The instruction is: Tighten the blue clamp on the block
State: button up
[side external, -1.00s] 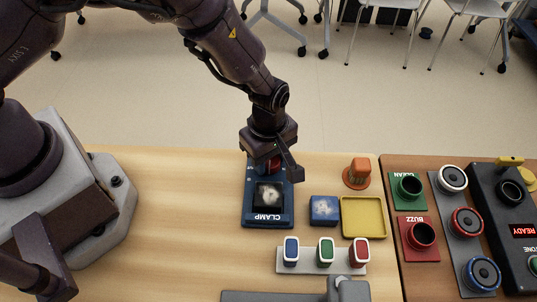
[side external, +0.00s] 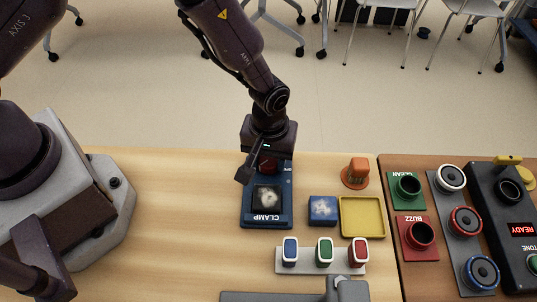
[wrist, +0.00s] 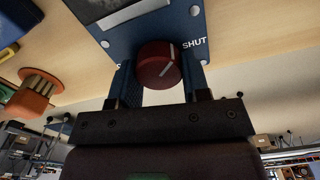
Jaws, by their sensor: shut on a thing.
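A dark red knob (wrist: 155,66) is at the clamp's far end. My gripper (side external: 266,166) is over that end, its fingers on both sides of the knob and shut on it. In the wrist view, my gripper (wrist: 158,78) has the knob between its blue-padded fingers. The knob's white line points up and slightly right, beside the word SHUT. The side view mostly hides the knob behind my gripper.
A blue block (side external: 323,210), a yellow tray (side external: 344,232) and an orange item (side external: 356,172) stand right of the clamp. In front is a pale rack (side external: 307,262) with blue, green and red pieces.

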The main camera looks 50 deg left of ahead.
jog(key=shift+m, duration=0.8)
jog(key=o, duration=0.9)
jog(key=shift+o, duration=0.2)
notch_tip(320, 180, up, 13)
